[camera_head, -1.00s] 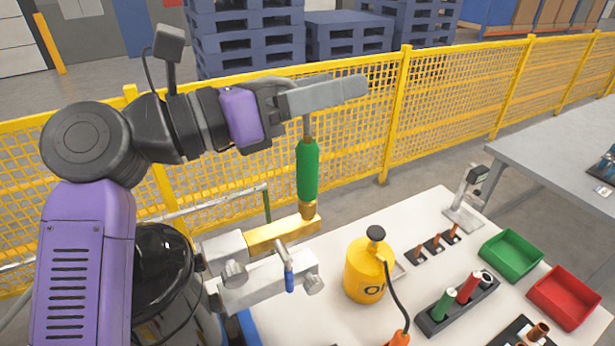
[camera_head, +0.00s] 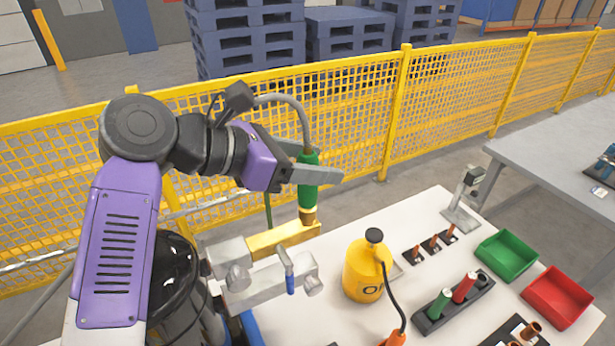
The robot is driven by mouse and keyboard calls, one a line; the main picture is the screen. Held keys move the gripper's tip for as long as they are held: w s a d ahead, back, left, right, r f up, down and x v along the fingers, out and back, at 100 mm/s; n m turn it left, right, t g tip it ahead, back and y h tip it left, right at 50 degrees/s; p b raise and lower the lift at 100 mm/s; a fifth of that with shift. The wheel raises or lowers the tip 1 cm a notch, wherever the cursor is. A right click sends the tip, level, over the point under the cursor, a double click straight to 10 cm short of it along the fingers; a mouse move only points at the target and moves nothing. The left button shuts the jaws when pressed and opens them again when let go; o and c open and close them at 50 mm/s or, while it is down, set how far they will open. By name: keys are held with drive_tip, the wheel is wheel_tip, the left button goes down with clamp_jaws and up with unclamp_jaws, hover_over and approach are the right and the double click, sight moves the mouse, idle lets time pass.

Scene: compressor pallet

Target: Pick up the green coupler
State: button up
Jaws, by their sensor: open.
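The green coupler (camera_head: 308,195) stands upright with its brass lower end on the brass block (camera_head: 283,239) of the grey manifold (camera_head: 262,286). A grey hose (camera_head: 297,108) rises from its top and bends left. My gripper (camera_head: 316,164) is open at the coupler's upper part. One finger passes in front of the green body and the other shows behind it to the left. I cannot tell whether either finger touches it.
A yellow canister (camera_head: 365,268) with a black hose stands right of the manifold. A black holder (camera_head: 455,305) carries a green and a red cylinder. Green (camera_head: 507,255) and red (camera_head: 557,297) bins sit further right. A yellow mesh fence (camera_head: 450,110) runs behind.

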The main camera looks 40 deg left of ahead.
drive_tip(key=shift+x, duration=0.8)
clamp_jaws()
